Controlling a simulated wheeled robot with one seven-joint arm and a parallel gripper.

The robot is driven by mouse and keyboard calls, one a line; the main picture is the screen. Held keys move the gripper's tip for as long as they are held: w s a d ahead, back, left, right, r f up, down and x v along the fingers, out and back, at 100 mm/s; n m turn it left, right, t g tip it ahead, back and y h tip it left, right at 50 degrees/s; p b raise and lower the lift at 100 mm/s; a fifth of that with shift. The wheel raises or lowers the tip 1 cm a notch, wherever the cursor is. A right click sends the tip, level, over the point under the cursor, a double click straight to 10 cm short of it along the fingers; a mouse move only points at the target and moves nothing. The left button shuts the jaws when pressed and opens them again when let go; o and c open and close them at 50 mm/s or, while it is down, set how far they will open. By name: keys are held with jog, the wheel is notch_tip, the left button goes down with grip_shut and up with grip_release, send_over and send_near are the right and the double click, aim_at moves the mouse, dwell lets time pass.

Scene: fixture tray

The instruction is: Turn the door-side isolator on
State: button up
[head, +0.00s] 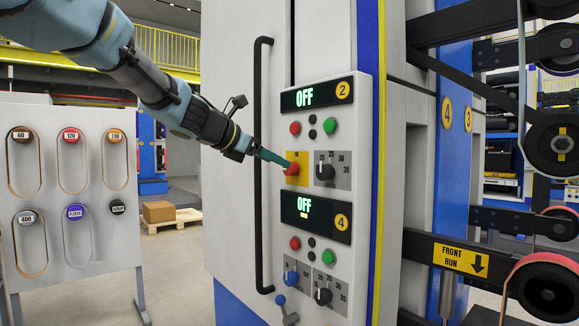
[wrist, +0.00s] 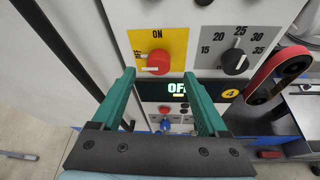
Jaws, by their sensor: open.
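The isolator is a red rotary knob (head: 291,169) on a yellow plate (head: 303,165), at the left of the panel under the upper OFF display. In the wrist view the red knob (wrist: 155,63) has a white pointer lying about level, and ON is printed above it on the yellow plate (wrist: 176,45). My gripper (head: 284,163) reaches in from the upper left, with its fingertips at the knob. In the wrist view my gripper (wrist: 158,74) is open, its green fingers to the left and right of the knob. I cannot tell whether they touch it.
A grey dial (head: 325,171) is right of the isolator. Push buttons (head: 330,126) are above; a lower OFF display (head: 316,214), blue knob (head: 291,277) and blue-ball lever (head: 281,300) are below. A long black door handle (head: 260,165) stands left. Belt rollers (head: 550,142) are far right.

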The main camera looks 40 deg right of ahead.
aim_at(292, 169)
jog(key=x, duration=0.5)
jog(key=shift+w+d+f+p, duration=0.1)
jog(key=shift+d+f+p, duration=0.1)
jog(key=shift+d+p, duration=0.15)
jog(key=shift+c, duration=0.3)
grip_shut()
